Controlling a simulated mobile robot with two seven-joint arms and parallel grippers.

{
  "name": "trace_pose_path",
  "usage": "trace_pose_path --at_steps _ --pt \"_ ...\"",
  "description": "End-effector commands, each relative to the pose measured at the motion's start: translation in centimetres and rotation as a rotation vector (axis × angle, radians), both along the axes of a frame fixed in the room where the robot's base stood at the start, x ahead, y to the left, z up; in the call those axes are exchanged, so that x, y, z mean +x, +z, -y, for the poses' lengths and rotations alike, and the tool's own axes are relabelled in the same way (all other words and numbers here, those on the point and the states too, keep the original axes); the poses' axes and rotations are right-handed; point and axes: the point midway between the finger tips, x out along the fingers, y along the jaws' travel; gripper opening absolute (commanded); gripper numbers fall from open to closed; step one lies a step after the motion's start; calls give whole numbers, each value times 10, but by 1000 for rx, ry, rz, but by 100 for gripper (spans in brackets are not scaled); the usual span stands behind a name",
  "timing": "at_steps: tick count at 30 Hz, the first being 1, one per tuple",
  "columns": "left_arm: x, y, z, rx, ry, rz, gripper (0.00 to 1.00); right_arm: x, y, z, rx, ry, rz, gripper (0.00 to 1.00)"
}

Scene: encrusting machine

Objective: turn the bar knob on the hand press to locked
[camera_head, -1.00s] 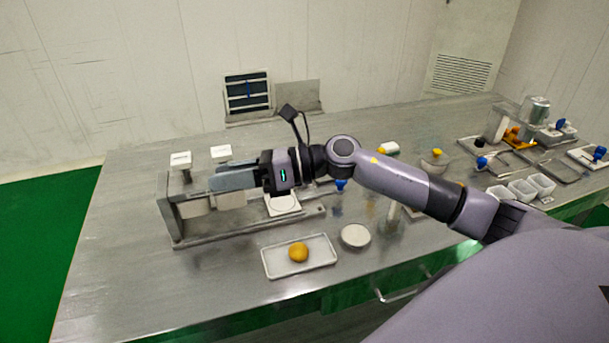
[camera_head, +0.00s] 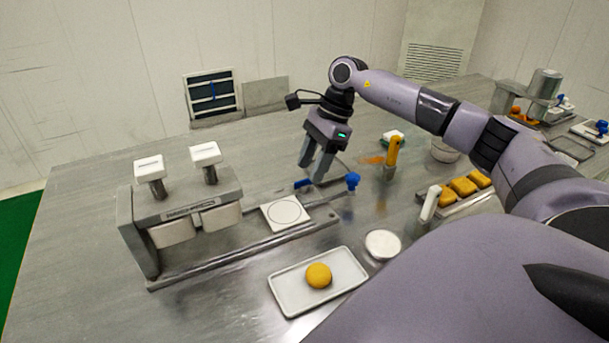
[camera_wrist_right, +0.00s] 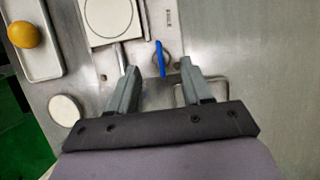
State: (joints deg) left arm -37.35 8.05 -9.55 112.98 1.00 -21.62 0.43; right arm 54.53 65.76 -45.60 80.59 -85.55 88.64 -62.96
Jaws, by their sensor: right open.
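The hand press (camera_head: 185,212) stands at the left of the table, with two white-topped posts and a base rail running right. The blue bar knob (camera_head: 303,183) sits near the right end of that base, partly hidden by my right gripper (camera_head: 312,170). My right gripper points down just above the knob, open and empty. In the right wrist view the bar knob (camera_wrist_right: 160,58) lies between and beyond the two fingertips (camera_wrist_right: 158,72), touching neither, its bar running nearly up and down the picture. My left gripper is not in view.
A white square plate (camera_head: 286,213) with a circle lies on the press base. A tray (camera_head: 345,262) with an orange ball (camera_head: 318,275) and a round white dish (camera_head: 382,244) lie in front. A blue-knobbed item (camera_head: 352,181) and orange-handled tool (camera_head: 393,152) stand to the right.

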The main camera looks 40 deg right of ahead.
Motion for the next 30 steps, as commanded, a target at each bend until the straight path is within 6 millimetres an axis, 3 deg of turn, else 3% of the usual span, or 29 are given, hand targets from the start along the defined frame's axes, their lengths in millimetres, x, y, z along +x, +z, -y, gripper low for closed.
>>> trace_pose_path --at_steps 6,16,17,21,30 --pt "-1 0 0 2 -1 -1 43 3 -25 -10 0 0 -1 49" --pt "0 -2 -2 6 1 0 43 4 -30 -13 2 0 1 49" --pt "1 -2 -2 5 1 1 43 4 -30 -13 2 0 1 46" --pt "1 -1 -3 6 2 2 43 4 -30 -13 2 0 1 0" --pt "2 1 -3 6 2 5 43 4 -30 -12 2 -20 1 0"
